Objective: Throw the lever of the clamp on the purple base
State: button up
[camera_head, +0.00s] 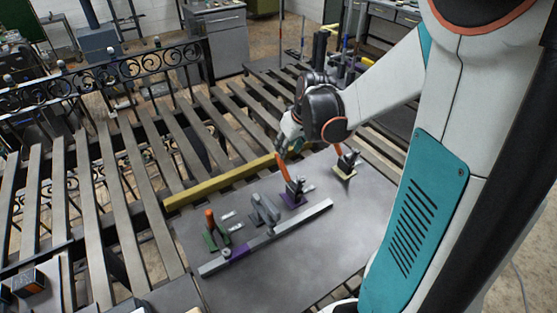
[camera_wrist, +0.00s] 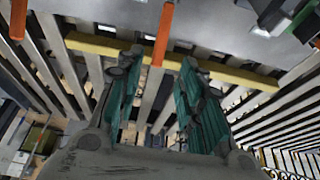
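The purple base (camera_head: 293,202) lies on the grey table, under a dark clamp with an orange lever (camera_head: 281,165) that points up toward my gripper (camera_head: 290,148). In the wrist view, my gripper (camera_wrist: 160,62) is open with its two teal-padded fingers well apart. An orange lever (camera_wrist: 163,35) comes down from the top edge into the gap between the fingertips, apparently that of the purple-base clamp. No finger visibly touches it, and its depth relative to the fingers is hard to tell. The purple base is not visible in the wrist view.
A yellow-based clamp (camera_head: 345,172) stands to the right, a grey clamp (camera_head: 264,211) and a green-based clamp (camera_head: 212,236) to the left. A yellow bar (camera_head: 220,187) runs behind them and a grey bar (camera_head: 290,227) in front. The table's front (camera_head: 270,280) is clear.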

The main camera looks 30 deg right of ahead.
aim_at(283, 167)
jog(key=b+x, duration=0.2)
jog(key=x, duration=0.8)
jog(key=shift+f+b, duration=0.15)
jog(key=shift+b, duration=0.2)
grip_shut()
